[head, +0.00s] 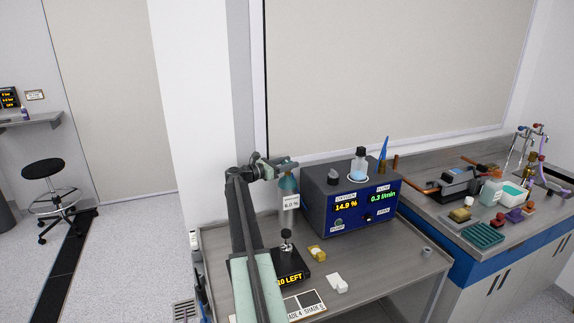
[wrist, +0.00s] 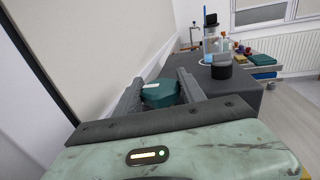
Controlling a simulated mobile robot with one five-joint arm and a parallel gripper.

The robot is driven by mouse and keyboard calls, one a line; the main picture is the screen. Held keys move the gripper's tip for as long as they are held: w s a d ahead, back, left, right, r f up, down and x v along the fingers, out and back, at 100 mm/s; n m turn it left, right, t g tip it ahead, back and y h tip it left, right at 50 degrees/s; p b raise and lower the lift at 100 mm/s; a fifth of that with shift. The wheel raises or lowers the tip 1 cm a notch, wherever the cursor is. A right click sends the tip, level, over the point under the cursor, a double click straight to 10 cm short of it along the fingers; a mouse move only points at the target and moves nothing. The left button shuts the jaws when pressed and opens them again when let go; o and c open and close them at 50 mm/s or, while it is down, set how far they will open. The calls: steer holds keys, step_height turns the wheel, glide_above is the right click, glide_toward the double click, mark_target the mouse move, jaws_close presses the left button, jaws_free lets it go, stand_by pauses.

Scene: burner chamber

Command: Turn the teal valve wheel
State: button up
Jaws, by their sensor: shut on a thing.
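The teal valve wheel (wrist: 160,94) sits between the two dark fingers of my gripper (wrist: 162,84) in the wrist view. A pale mark shows on its top. In the head view my gripper (head: 285,163) is shut at the top of a gas bottle (head: 288,186) with a teal shoulder and a tag reading 6.0 %. The wheel is mostly hidden there by the fingers. The bottle stands upright, just left of the dark blue instrument box.
The instrument box (head: 349,200) reads 14.9 % and 0.3 l/min and carries a small clear jar (head: 359,165). A black stand (head: 288,262) and small yellow (head: 318,253) and white (head: 337,284) pieces lie on the grey bench (head: 390,262). A cluttered counter (head: 455,230) is at right.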

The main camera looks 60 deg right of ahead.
steer(key=shift+w+r, duration=0.1)
steer(key=shift+w, duration=0.1)
steer(key=o, duration=1.4)
steer(key=shift+c, duration=0.2)
steer(key=shift+s, duration=0.1)
steer(key=v, duration=0.7)
steer(key=shift+a, duration=0.3)
steer(key=shift+w, duration=0.25)
